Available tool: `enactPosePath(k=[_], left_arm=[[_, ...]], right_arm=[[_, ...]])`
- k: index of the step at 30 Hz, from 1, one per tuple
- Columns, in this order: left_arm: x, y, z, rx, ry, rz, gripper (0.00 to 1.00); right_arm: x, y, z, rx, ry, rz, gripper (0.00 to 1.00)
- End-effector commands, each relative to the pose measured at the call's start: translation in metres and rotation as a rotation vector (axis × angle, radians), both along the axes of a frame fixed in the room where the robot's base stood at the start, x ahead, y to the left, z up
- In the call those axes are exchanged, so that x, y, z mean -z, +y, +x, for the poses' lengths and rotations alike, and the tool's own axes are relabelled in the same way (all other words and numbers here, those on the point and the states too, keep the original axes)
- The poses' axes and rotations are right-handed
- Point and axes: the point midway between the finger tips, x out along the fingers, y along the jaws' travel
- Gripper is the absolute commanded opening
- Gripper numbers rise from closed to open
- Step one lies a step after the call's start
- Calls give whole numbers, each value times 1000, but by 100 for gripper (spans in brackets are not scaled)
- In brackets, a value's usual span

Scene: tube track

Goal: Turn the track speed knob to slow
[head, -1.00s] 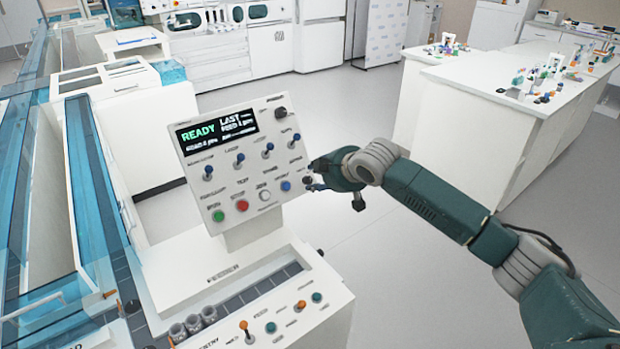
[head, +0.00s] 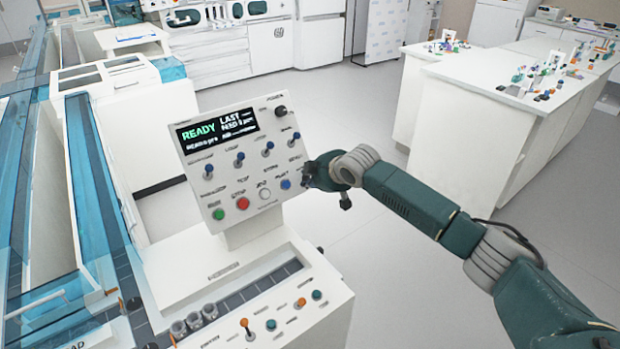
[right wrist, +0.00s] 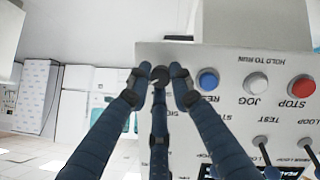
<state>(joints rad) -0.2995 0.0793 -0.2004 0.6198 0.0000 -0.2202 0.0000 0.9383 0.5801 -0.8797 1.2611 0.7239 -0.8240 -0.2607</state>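The white control panel (head: 232,185) faces me, tilted, in the head view, with a READY display on top. My right gripper (head: 306,176) is at its lower right corner, just right of the blue button, and hides what is there. In the right wrist view the panel (right wrist: 222,62) appears upside down. A dark round knob (right wrist: 160,77) shows there between the fingertips of my right gripper (right wrist: 159,72). The fingers are spread around it with small gaps at the sides; contact cannot be told. The knob's label is not readable. My left gripper is not in view.
A blue button (right wrist: 207,82), white button (right wrist: 256,84) and red button (right wrist: 300,88) sit close beside the knob. Toggle switches (head: 239,159) line the panel. The feeder housing (head: 215,262) is below. Open floor (head: 360,130) lies right, before a white bench (head: 490,110).

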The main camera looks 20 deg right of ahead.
Motion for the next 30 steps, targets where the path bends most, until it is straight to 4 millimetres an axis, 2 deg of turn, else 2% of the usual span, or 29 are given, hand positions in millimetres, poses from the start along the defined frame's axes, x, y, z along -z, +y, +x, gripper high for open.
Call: enactPosePath(k=[14,30], left_arm=[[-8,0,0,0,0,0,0],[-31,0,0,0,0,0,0]], right_arm=[[0,3,-1,-56,-29,-84,0],[2,4,-3,-296,-169,-475,0]])
